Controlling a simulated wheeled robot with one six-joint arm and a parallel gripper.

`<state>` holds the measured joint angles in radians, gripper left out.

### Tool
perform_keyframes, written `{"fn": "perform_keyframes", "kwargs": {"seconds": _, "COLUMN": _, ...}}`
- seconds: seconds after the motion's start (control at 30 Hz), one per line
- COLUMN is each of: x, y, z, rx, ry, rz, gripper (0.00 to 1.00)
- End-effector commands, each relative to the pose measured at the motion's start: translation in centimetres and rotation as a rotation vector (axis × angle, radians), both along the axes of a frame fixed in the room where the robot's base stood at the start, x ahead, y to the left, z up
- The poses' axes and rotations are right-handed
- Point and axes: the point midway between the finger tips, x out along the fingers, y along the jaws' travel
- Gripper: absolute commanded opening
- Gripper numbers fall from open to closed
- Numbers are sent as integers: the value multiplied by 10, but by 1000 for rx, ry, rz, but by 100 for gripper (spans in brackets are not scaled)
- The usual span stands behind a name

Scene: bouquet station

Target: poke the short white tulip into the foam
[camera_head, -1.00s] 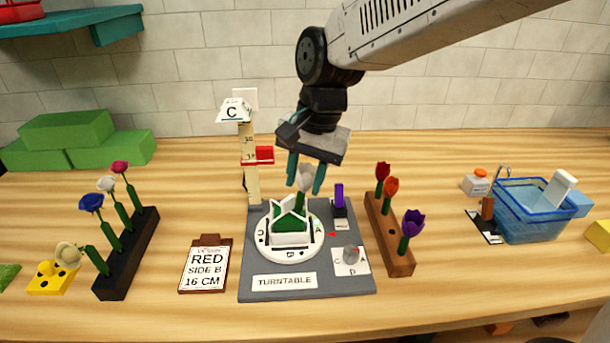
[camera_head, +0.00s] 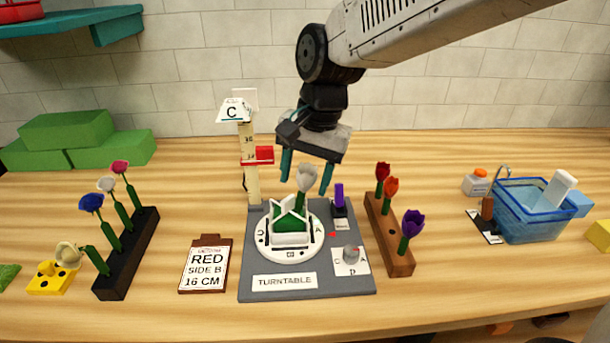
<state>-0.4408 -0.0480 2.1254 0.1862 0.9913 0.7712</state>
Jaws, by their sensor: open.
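A white tulip (camera_head: 307,178) stands upright with its green stem in the green foam (camera_head: 290,222), inside the white house-shaped holder (camera_head: 291,239). The holder sits on the white turntable disc (camera_head: 263,240). My gripper (camera_head: 306,184) is open around the height of the tulip's bloom, one finger on each side, with a gap to the bloom. How deep the stem sits is hidden by the holder.
The black rack (camera_head: 129,262) also holds blue and pink flowers. A wooden rack (camera_head: 392,247) holds red, orange and purple tulips. A height post (camera_head: 250,165) stands behind the turntable. A clipboard (camera_head: 206,265) reads RED, SIDE B, 16 CM. A blue basket (camera_head: 535,225) stands at right.

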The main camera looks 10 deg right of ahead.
Motion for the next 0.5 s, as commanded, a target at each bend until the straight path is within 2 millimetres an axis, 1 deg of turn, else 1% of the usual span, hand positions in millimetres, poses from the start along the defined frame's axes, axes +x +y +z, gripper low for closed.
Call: {"fn": "perform_keyframes", "kwargs": {"seconds": 0.5, "x": 0, "y": -4, "z": 21, "rx": 1, "ry": 0, "rz": 0, "gripper": 56}}
